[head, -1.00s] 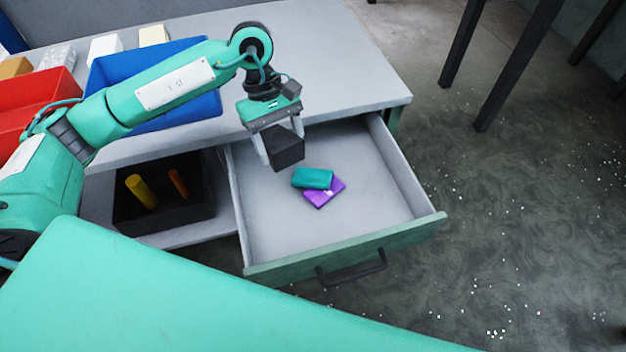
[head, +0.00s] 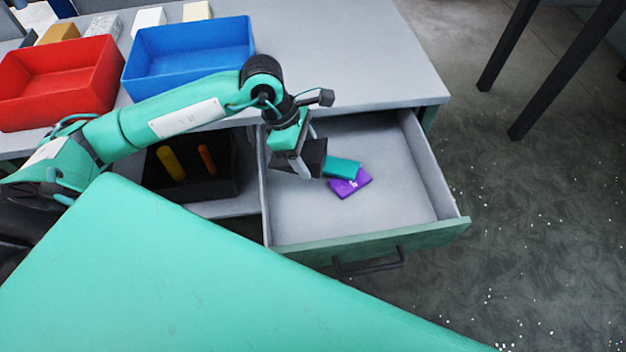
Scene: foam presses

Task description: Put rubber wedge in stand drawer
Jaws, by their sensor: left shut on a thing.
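My left gripper (head: 298,166) is shut on a black block, the rubber wedge (head: 313,156), in the head view. It holds the wedge over or inside the left part of the open drawer (head: 385,215); whether the wedge touches the drawer floor I cannot tell. The drawer is pulled out below the grey tabletop and has a green front with a dark handle. A teal piece (head: 342,167) and a purple piece (head: 350,184) lie inside it, close to the right of the wedge. My right gripper is not in view.
A red bin (head: 60,85) and a blue bin (head: 190,55) stand on the tabletop (head: 340,50), with several small blocks behind them. A dark box (head: 190,190) with a yellow and an orange rod sits left of the drawer. The drawer's right and front floor is clear.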

